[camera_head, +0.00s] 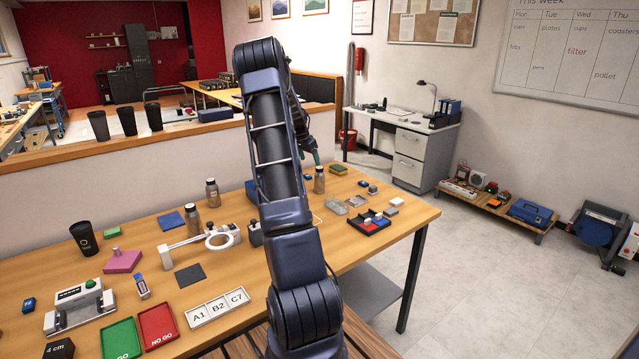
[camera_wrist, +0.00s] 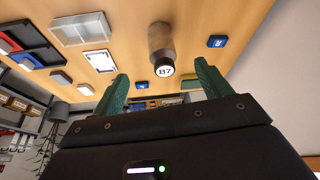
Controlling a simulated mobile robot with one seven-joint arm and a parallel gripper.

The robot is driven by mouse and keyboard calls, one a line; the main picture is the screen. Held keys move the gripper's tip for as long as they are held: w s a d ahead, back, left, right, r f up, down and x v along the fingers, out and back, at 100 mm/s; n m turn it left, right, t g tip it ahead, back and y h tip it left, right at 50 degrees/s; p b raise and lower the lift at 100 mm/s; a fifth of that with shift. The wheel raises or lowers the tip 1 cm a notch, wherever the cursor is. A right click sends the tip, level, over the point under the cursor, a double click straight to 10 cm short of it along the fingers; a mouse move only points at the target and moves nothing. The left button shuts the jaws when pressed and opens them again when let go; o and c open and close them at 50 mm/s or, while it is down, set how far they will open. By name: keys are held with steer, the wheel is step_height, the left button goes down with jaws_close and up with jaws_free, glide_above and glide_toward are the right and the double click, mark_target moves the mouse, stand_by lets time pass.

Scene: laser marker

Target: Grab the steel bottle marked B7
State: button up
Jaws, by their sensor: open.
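The steel bottle marked B7 (camera_wrist: 161,44) shows in the wrist view, its round white B7 label facing me. It stands on the wooden table, ahead of and roughly between my fingertips. My gripper (camera_wrist: 161,76) is open, with two green fingers apart and nothing between them. In the head view, a steel bottle (camera_head: 319,184) stands just below the green fingertips (camera_head: 316,157) and appears to be the same one; its mark is not readable there. My arm hides part of the table and most of the gripper in the head view.
Other steel bottles stand left of my arm, one behind (camera_head: 212,194) and one nearer (camera_head: 193,222). A magnifier on a stand (camera_head: 219,239) is beside them. A small blue block (camera_wrist: 217,41) lies near the B7 bottle. A clear tray (camera_wrist: 80,30) and a dark divided tray (camera_head: 370,224) are nearby.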

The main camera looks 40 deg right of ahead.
mark_target(317, 170)
steer(key=d+f, duration=0.2)
steer(key=shift+w+d+f+m, duration=0.1)
steer(key=shift+w+d+m, duration=0.2)
steer(key=x, duration=0.5)
steer(key=shift+d+f, duration=0.2)
steer(key=shift+f, duration=0.05)
steer(key=x, duration=0.5)
steer(key=shift+d, duration=0.15)
steer(key=shift+r, duration=0.1)
steer(key=shift+c, duration=0.3)
steer(key=c, duration=1.1)
